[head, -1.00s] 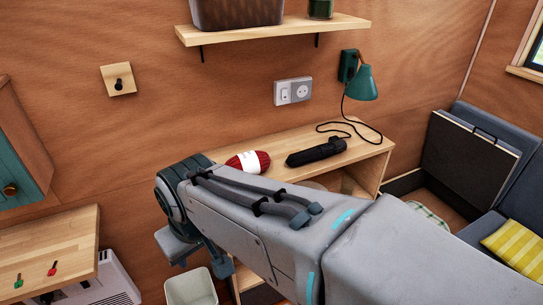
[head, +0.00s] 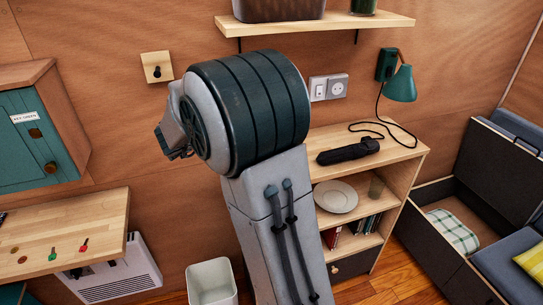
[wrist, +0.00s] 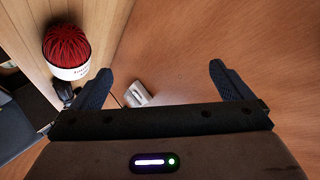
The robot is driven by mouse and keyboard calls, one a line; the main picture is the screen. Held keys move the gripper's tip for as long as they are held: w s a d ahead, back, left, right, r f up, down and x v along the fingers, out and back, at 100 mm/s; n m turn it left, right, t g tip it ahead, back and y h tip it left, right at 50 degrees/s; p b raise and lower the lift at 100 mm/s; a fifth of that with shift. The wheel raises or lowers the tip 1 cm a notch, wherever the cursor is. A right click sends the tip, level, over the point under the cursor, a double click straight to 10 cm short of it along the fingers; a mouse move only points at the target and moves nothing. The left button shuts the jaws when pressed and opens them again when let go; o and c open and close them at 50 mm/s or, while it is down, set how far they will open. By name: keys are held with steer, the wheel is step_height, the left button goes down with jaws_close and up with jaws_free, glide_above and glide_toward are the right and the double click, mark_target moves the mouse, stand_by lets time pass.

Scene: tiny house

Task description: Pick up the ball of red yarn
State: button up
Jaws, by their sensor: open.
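The ball of red yarn (wrist: 66,42) shows in the wrist view at the upper left, with a white paper band around it. It sits on a light wooden top beside the wood wall. My gripper (wrist: 160,68) is open, with nothing between its two dark fingers. The yarn is beyond the left finger, apart from it and outside the gap. In the head view my raised arm hides the yarn, and the fingers are not clear there.
The wooden shelf unit (head: 413,152) holds a black folded umbrella (head: 348,151) on top and a plate (head: 336,196) below. A green lamp (head: 401,85) and wall socket (head: 328,87) are behind. A wall shelf (head: 318,27) is above. A white bin (head: 211,283) stands on the floor.

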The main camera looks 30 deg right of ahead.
steer(key=s+d+f+m+g+h, duration=0.1)
steer(key=s+d+f+g, duration=0.1)
steer(key=d+f+g, duration=0.1)
steer(key=s+d+f+m+g+h, duration=0.1)
steer(key=s+d+f+m+g, duration=0.1)
steer(key=d+f, duration=0.2)
steer(key=s+d+f+m+g+p, duration=0.1)
steer(key=s+d+f+m+g, duration=0.1)
steer(key=d+f+g, duration=0.1)
steer(key=shift+s+d+f+g+h, duration=0.1)
steer(key=shift+f+g+h, duration=0.1)
steer(key=shift+f, duration=0.15)
steer(key=shift+d+f+g+h, duration=0.1)
steer(key=shift+f+h, duration=0.1)
steer(key=shift+f, duration=0.1)
steer(key=p+x, duration=0.1)
steer(key=x, duration=0.4)
steer(key=shift+w+d+f, duration=0.1)
steer(key=shift+w+d, duration=0.1)
steer(key=shift+d, duration=0.15)
steer(key=c, duration=1.1)
